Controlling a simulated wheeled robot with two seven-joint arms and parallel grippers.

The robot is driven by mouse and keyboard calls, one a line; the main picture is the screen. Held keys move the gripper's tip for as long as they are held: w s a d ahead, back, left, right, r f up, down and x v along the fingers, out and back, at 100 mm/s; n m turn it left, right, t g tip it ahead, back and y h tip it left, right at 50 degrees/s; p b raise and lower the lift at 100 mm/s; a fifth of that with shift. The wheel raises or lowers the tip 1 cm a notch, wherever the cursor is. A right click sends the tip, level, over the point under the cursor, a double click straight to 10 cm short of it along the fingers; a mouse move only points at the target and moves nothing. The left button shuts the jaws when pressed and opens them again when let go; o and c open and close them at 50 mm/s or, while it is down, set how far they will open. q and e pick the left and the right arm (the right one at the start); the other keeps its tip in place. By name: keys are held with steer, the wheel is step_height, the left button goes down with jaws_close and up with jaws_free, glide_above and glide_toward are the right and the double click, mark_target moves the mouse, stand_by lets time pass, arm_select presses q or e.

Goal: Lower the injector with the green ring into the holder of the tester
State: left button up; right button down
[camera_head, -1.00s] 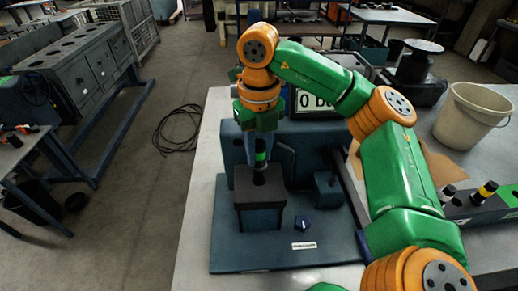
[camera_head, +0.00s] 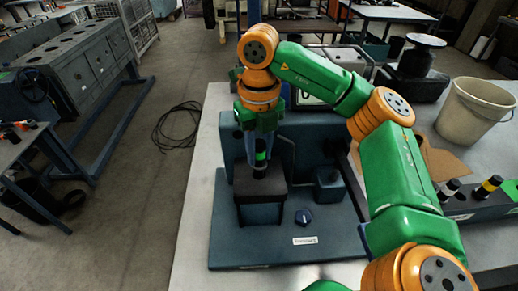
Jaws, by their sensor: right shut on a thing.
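The injector with the green ring (camera_head: 260,158) stands roughly upright over the holder of the tester (camera_head: 261,194), a dark block on the tester's blue base (camera_head: 285,250). My right gripper (camera_head: 257,142) comes down from above and is shut on the injector's upper part. The injector's dark lower end meets the top of the holder in the picture; I cannot tell how deep it sits in the opening. The tester's display (camera_head: 307,98) is mostly hidden behind my right arm. My left gripper is not in view.
A rack (camera_head: 470,203) with several other injectors, one with a yellow ring (camera_head: 490,186), stands at the right. A beige bucket (camera_head: 473,112) is behind it.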

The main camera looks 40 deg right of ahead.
steer(key=shift+f, duration=0.1)
steer(key=shift+f+b, duration=1.2)
steer(key=shift+f, duration=0.1)
steer(key=shift+c, duration=0.8)
jaws_free()
steer(key=shift+r, duration=0.15)
